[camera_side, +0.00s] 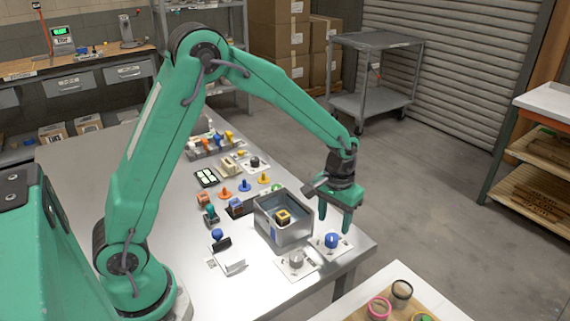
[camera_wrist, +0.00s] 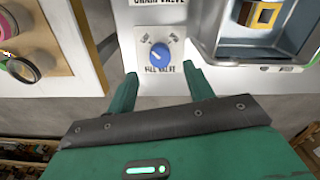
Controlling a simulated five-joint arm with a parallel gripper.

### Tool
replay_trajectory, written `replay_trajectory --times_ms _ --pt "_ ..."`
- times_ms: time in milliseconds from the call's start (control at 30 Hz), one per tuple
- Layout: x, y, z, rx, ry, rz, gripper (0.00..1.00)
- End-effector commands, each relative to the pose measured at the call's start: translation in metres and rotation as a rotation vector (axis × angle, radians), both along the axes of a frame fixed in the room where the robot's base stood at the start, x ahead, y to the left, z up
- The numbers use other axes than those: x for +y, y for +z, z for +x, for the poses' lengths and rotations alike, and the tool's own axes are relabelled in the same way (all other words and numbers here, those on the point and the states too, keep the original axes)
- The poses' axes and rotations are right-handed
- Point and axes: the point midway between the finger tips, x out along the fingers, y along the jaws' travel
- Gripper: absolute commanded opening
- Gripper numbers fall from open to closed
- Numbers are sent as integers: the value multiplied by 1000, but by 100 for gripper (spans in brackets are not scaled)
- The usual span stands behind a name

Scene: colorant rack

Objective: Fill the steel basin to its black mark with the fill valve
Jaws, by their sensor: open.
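The fill valve's blue knob (camera_side: 331,240) sits on a white plate at the table's near right corner. In the wrist view the knob (camera_wrist: 159,54) has a white pointer line and a "FILL VALVE" label. My gripper (camera_side: 335,222) is open and points down just above the knob; its fingers (camera_wrist: 160,75) show either side of the knob, with nothing between them. The steel basin (camera_side: 268,228) stands left of my gripper, with a yellow-and-dark block (camera_side: 283,216) inside; basin (camera_wrist: 225,25) also shows at right in the wrist view. Water level and black mark cannot be made out.
A drain valve with a grey knob (camera_side: 296,257) is left of the fill valve. Colored stamps and knobs (camera_side: 245,186) stand behind the basin. A wooden board with round jars (camera_side: 380,305) is on a separate surface at the front.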

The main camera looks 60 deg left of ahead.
Motion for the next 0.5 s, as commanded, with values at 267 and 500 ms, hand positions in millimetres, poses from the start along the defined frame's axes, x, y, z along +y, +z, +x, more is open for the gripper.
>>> replay_trajectory --times_ms 267,500 --pt "0 20 0 0 0 0 52" --pt "0 21 0 1 0 0 52"
